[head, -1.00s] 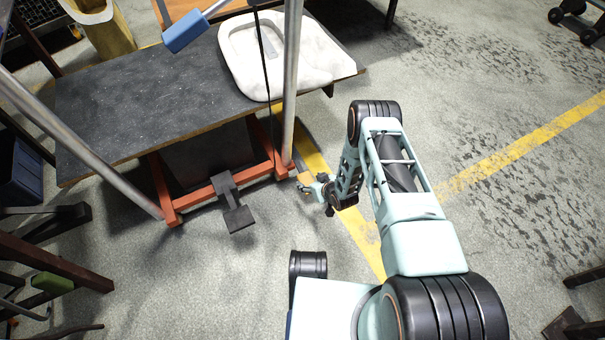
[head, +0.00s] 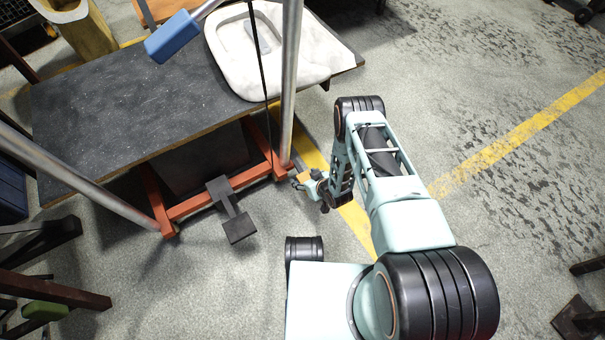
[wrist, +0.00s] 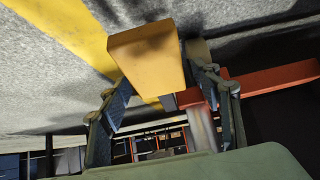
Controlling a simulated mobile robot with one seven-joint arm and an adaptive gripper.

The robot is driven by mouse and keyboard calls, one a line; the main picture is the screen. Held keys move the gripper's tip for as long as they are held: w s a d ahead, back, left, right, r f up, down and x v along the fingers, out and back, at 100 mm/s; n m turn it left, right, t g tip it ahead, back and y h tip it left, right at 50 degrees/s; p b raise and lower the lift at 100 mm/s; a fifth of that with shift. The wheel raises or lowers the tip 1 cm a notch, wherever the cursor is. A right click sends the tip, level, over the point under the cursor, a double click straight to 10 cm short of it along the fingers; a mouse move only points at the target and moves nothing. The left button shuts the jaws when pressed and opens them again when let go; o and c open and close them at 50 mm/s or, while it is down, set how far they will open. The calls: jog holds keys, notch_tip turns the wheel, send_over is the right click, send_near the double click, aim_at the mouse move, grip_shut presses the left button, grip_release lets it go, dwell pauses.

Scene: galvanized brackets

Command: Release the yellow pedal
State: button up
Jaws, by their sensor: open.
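The yellow pedal (wrist: 148,58) is a flat, tapered block in the wrist view, beside the orange frame (wrist: 275,78). My gripper (wrist: 165,90) is open, with one finger on each side of the pedal's lower part. I cannot tell whether either finger touches it. In the head view my gripper (head: 306,184) is low by the right foot of the orange frame (head: 205,200). The pedal shows there only as a small yellowish patch (head: 302,177), partly hidden by the gripper.
A dark-topped table (head: 130,110) carries a white slab with a rounded hollow (head: 310,65). A metal post (head: 291,80) rises near my gripper. A black pedal (head: 238,227) extends from the orange frame. A blue block on a rod (head: 172,37) hangs above. The floor right of my arm is open.

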jog(key=shift+w+f, duration=0.1)
jog(key=shift+c, duration=0.4)
grip_shut()
